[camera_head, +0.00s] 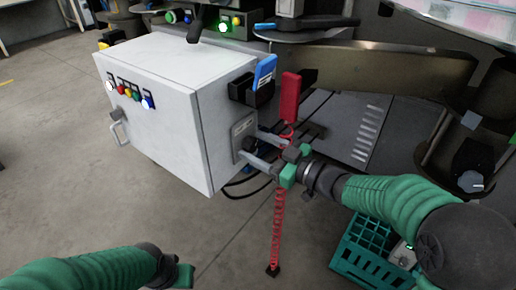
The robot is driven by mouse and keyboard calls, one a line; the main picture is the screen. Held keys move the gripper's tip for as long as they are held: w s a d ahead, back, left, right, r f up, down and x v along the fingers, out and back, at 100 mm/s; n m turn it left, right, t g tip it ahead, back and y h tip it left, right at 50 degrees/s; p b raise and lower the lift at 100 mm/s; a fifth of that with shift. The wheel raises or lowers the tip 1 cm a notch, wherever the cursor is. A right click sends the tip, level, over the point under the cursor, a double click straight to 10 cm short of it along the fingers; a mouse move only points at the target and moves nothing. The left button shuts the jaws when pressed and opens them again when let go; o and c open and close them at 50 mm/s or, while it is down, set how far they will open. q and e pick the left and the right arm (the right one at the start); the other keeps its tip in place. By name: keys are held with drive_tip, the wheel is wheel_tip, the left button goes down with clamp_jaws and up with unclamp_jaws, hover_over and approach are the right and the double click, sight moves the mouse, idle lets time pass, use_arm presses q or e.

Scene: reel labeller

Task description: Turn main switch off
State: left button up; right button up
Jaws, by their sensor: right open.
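A light grey control cabinet (165,95) stands at the left centre. On its right side is a small grey plate (243,134), which may carry the main switch; the switch itself is hard to make out. My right gripper (253,148) is open at this plate, its two grey fingers pointing left, one above the other, with nothing visible between them. I cannot tell whether the fingertips touch the plate. My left gripper (184,275) is at the bottom edge, low in front of the cabinet, mostly cut off; its fingers do not show clearly.
Above the plate is a blue-handled black connector (264,74). Beside it hangs a red handle (290,97) with a red coiled cord (277,225). A teal crate (364,252) sits under my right arm. The cabinet front has several coloured buttons (128,91). Floor at left is clear.

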clamp_jaws()
drive_tip(key=shift+n, duration=0.5)
drive_tip(key=n, duration=0.3)
drive_tip(key=shift+f+b, duration=0.1)
drive_tip(key=shift+b, duration=0.25)
drive_tip(key=n+b, duration=0.2)
drive_tip(key=n, duration=0.2)
drive_tip(key=shift+f, duration=0.15)
drive_tip(key=n+b, duration=0.1)
drive_tip(key=n, duration=0.1)
drive_tip(key=n+b, duration=0.2)
drive_tip(key=n, duration=0.1)
drive_tip(key=shift+s+f, duration=0.1)
drive_tip(key=shift+f, duration=0.1)
drive_tip(key=shift+a+n+b, duration=0.1)
drive_tip(key=shift+n+b, duration=1.75)
drive_tip(key=shift+n, duration=0.65)
drive_tip(key=shift+s, duration=0.1)
